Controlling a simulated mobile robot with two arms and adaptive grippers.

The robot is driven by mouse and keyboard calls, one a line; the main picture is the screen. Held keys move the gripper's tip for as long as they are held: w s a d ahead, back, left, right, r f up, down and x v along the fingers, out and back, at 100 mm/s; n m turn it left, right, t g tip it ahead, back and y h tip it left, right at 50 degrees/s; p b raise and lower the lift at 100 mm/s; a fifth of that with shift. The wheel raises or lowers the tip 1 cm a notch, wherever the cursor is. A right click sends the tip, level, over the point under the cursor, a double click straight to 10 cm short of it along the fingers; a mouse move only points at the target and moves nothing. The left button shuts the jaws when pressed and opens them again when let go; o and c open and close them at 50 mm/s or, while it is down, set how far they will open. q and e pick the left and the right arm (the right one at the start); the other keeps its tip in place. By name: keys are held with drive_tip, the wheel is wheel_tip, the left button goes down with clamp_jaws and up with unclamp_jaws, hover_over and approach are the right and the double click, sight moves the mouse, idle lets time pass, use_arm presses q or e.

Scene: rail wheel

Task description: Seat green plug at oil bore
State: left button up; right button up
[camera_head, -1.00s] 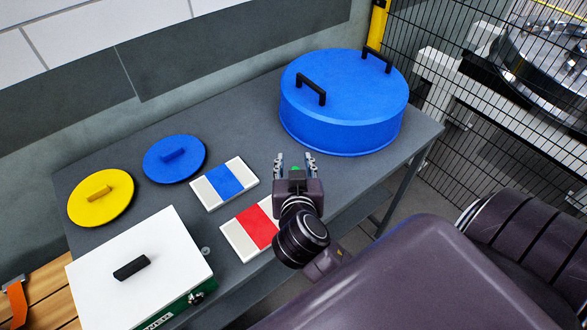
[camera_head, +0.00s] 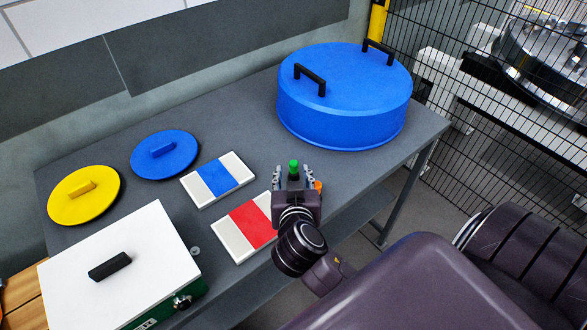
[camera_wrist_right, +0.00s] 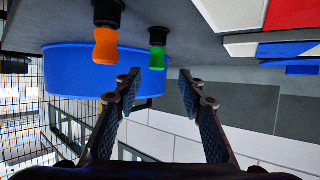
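The green plug (camera_head: 294,164) stands on the grey table, showing just past the fingertips of my right gripper (camera_head: 294,175) in the head view. In the right wrist view, which looks upside down, the green plug (camera_wrist_right: 157,55) has a black base and lies beyond the two spread fingers (camera_wrist_right: 158,82), roughly in line with the gap. The gripper is open and empty. An orange plug (camera_wrist_right: 105,45) stands beside the green one; in the head view it peeks out right of the gripper (camera_head: 318,186). I cannot make out the oil bore. My left gripper is not in view.
A large blue drum-shaped cover (camera_head: 345,100) with black handles stands at the table's (camera_head: 230,120) back right. Red-and-white (camera_head: 245,228) and blue-and-white blocks (camera_head: 217,180), blue (camera_head: 165,155) and yellow discs (camera_head: 84,195) and a white-lidded box (camera_head: 125,265) lie to the left. A mesh fence (camera_head: 490,100) is right.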

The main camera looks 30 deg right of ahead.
sight(294, 163)
drive_tip(key=p+x, duration=0.1)
drive_tip(key=x, duration=0.1)
drive_tip(key=p+x, duration=0.1)
drive_tip(key=x, duration=0.2)
drive_tip(key=shift+w+d, duration=0.15)
drive_tip(key=shift+d, duration=0.3)
drive_tip(key=shift+w+d+f, duration=0.1)
drive_tip(key=shift+w+f, duration=0.05)
drive_tip(key=shift+w, duration=0.1)
clamp_jaws()
